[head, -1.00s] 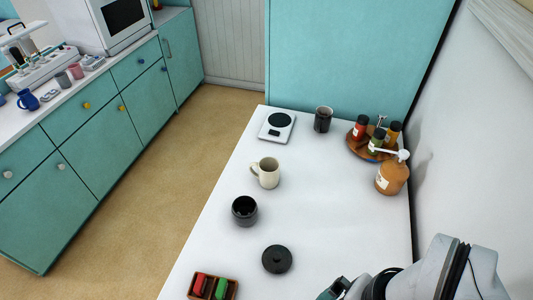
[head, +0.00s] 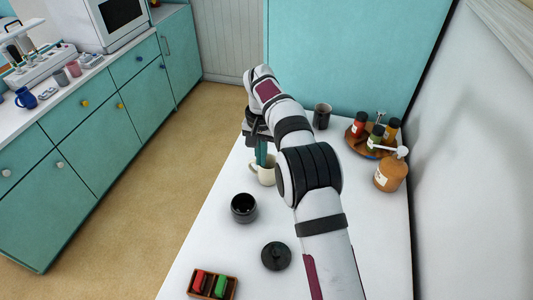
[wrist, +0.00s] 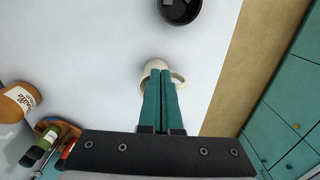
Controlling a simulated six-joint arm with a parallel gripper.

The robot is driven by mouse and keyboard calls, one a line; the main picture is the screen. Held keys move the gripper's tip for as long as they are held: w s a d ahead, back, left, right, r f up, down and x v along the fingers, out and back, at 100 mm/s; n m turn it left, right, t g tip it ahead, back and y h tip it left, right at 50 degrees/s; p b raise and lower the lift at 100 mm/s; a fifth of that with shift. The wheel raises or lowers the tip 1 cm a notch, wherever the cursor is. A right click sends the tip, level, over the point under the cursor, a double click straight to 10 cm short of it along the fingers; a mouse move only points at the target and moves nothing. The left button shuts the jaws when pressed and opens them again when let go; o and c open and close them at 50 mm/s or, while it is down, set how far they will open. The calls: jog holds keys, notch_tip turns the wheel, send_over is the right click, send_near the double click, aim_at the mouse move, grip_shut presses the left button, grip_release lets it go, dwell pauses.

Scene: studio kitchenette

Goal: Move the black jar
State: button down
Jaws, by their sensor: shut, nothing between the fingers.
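The black jar (head: 243,208) stands upright and open-topped near the table's left edge. In the wrist view the jar (wrist: 180,12) shows at the top, cut by the frame edge, with pale patches inside that I cannot make out. A round black lid (head: 276,256) lies apart from it on the table, nearer the front. My gripper (head: 262,162) has teal fingers pointing down over the cream mug, beyond the jar. In the wrist view the fingers of my gripper (wrist: 161,73) are together and empty, in front of the mug. I cannot tell whether they touch it.
The cream mug (head: 267,176) stands between the jar and the dark cup (head: 322,116). A wooden tray (head: 357,146) of bottles and an amber pump bottle (head: 390,174) stand at right. A divided box (head: 212,295) sits at the front. White table (head: 215,245) is bare around the jar.

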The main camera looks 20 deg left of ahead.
aim_at(237, 240)
jog(key=f, duration=0.4)
jog(key=a+f, duration=0.1)
jog(key=f, duration=0.7)
jog(key=shift+w+a+f, duration=0.2)
jog(key=shift+a+f, duration=0.1)
jog(key=shift+a, duration=0.1)
jog(key=s, duration=0.2)
jog(key=shift+s+r, duration=0.2)
jog(key=shift+s, duration=0.8)
jog(key=s, duration=1.3)
jog(key=shift+s, duration=0.2)
jog(key=shift+w, duration=0.1)
